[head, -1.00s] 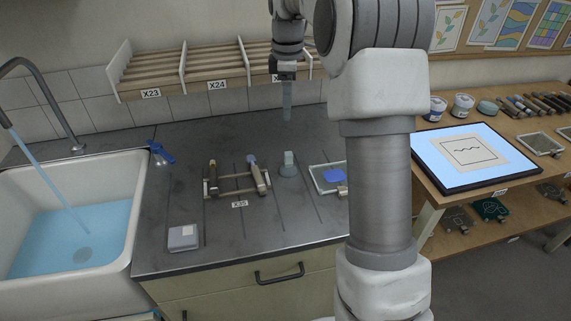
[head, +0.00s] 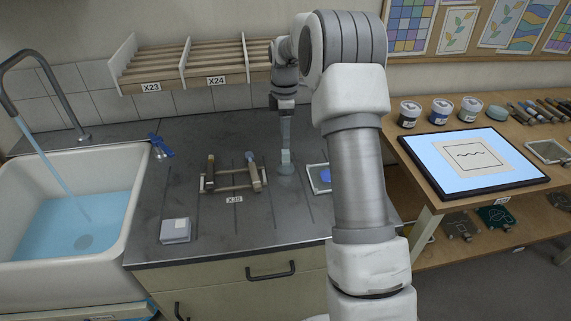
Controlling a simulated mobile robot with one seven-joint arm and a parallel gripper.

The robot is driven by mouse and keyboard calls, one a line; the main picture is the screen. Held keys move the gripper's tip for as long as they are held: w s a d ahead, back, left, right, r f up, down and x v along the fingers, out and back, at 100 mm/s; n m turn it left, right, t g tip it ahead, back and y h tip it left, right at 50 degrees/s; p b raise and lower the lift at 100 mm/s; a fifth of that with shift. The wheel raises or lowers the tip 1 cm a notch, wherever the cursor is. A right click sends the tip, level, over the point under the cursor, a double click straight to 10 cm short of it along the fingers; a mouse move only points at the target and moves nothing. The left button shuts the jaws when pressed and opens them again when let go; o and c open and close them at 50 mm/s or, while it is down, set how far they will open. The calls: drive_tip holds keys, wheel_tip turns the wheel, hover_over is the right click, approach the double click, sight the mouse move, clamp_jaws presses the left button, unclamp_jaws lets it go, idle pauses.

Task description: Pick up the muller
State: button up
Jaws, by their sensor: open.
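The muller (head: 286,168), a small pale glass piece with a round foot and a narrower top, stands upright on the dark counter (head: 215,243) right of the brush rest. My gripper (head: 286,148) points straight down, with its fingers at the muller's top. The gripper is open. The fingers are narrow at this distance, and I cannot tell whether they touch the muller or stand around it.
A brush rest (head: 232,188) with brushes is left of the muller. A grey box (head: 175,231), blue-handled tool (head: 161,147) and sink (head: 120,215) lie further left.

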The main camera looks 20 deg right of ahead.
sight(286, 151)
wheel_tip(286, 151, down, 9)
drive_tip(key=shift+r, duration=0.2)
drive_tip(key=shift+d, duration=0.1)
clamp_jaws()
idle(0.4)
